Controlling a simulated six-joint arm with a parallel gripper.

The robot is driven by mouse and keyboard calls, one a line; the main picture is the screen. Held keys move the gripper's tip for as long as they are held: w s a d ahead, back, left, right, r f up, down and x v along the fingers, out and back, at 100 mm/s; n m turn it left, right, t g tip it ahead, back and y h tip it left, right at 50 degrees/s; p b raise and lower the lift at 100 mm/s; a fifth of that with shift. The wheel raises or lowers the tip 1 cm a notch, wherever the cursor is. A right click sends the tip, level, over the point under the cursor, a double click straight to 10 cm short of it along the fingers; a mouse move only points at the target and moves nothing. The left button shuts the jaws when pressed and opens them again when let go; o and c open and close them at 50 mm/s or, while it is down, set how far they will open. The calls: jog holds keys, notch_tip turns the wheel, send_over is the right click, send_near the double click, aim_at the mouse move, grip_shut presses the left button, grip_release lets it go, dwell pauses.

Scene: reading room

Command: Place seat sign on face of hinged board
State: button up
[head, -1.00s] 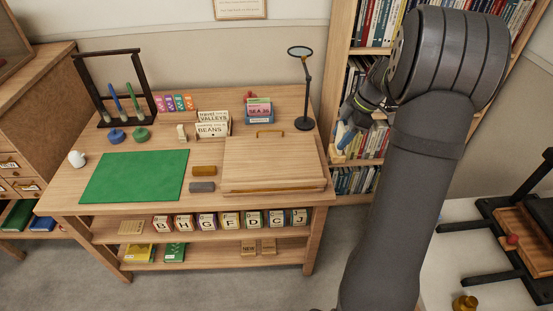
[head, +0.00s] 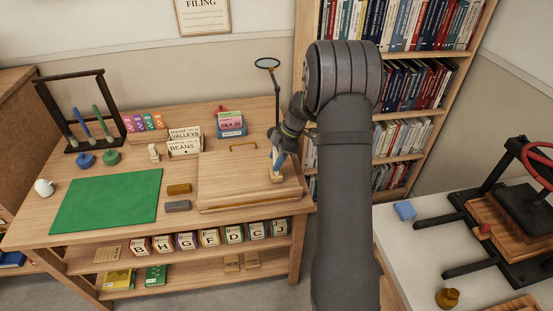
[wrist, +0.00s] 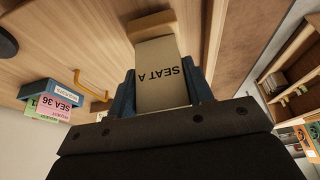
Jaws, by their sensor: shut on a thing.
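The hinged board (head: 230,187) is a pale wooden panel lying flat on the table, with a brass handle (head: 243,146) near its back edge. My gripper (head: 278,157) is over the board's right side, pointing down. It is shut on the seat sign (head: 276,171), a cream card on a wooden foot. In the wrist view, the sign (wrist: 164,73) reads "SEAT A" upside down between the blue fingers of my gripper (wrist: 164,92). Its foot points away from the gripper, toward the wooden surface. I cannot tell whether the foot touches the board.
A magnifier on a stand (head: 268,66) stands just behind my gripper. A card box (head: 231,124) is behind the board. A green mat (head: 106,201) covers the left tabletop. A bookcase (head: 387,109) stands at right.

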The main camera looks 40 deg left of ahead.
jog(key=shift+f, duration=0.25)
jog(key=shift+f, duration=0.2)
jog(key=o, duration=1.3)
jog(key=shift+r, duration=0.1)
jog(key=v, duration=1.2)
